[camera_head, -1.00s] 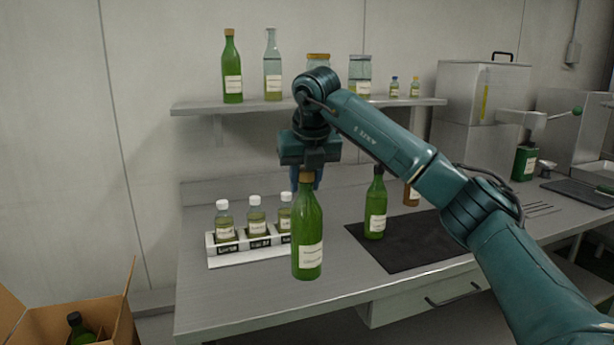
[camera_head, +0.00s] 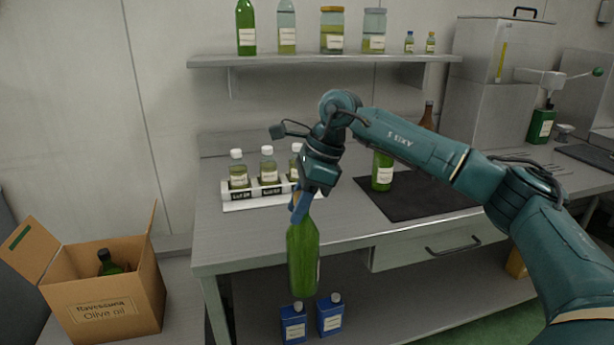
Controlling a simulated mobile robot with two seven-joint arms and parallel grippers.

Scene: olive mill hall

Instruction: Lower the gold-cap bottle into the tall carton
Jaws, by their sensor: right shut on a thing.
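The gold-cap bottle (camera_head: 303,258) is green glass and hangs nearly upright from my right gripper (camera_head: 300,205). My right gripper is shut on its neck, and the fingers hide the cap. The bottle is in front of the bench's front edge, clear of the top. The tall carton (camera_head: 112,305) is an open cardboard box at the lower left, marked "Olive oil", with its flaps spread. A dark-capped green bottle (camera_head: 110,263) stands inside it. The held bottle is to the right of the carton, apart from it. My left gripper is not in view.
A white rack (camera_head: 262,196) with white-capped sample bottles stands on the bench (camera_head: 228,230). Another green bottle (camera_head: 382,172) stands on a dark mat (camera_head: 420,202). Two blue tins (camera_head: 293,323) stand on the lower shelf. The space between carton and held bottle looks free.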

